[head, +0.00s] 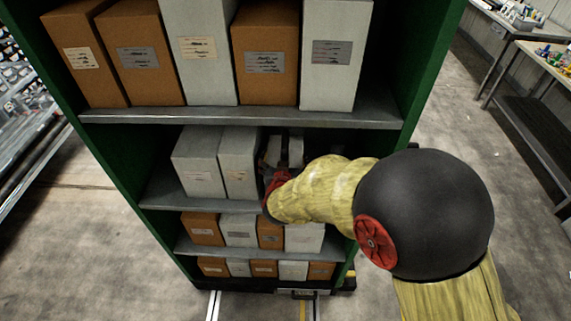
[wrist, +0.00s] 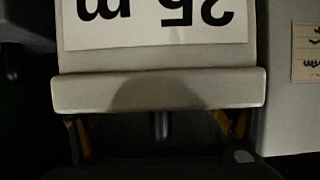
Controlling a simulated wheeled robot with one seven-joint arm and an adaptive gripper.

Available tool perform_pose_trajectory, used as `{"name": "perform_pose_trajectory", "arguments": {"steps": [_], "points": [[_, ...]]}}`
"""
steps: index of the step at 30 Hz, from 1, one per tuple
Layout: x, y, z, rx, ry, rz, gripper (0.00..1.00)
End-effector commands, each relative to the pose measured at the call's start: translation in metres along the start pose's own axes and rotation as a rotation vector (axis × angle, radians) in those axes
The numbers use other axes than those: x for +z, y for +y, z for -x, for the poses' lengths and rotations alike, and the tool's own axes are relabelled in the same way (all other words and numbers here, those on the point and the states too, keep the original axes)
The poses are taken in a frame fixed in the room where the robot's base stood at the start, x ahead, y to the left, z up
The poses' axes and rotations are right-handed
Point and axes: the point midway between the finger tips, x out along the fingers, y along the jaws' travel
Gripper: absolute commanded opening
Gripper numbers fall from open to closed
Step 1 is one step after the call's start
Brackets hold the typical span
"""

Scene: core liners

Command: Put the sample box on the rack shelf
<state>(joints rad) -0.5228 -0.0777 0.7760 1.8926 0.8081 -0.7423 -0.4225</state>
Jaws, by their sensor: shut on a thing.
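My gripper (wrist: 158,128) is shut on the sample box (wrist: 160,62), a light grey box with a raised front lip and a white label that reads upside down in the wrist view. One finger shows below each end of the lip. In the head view my gripper (head: 279,165) is inside the middle bay of the rack, over the rack shelf (head: 165,192). My arm hides most of the box there, so I cannot tell whether it rests on the shelf.
A grey box (head: 240,165) stands left of my gripper, with another grey box (head: 196,165) beside it. The shelf above (head: 240,118) and the green right side panel (head: 428,75) bound the bay. Brown and grey boxes fill the other shelves.

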Motion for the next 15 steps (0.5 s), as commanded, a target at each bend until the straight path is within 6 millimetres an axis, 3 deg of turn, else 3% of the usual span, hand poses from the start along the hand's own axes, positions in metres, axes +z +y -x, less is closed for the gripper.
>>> {"name": "perform_pose_trajectory", "arguments": {"steps": [8, 11, 15], "points": [[-0.020, 0.000, -0.040, 0.001, 0.007, -0.003, 0.26], [-0.005, 0.000, -0.043, 0.000, 0.003, 0.000, 0.26], [0.000, -0.001, -0.045, -0.001, 0.005, -0.001, 0.26]]}}
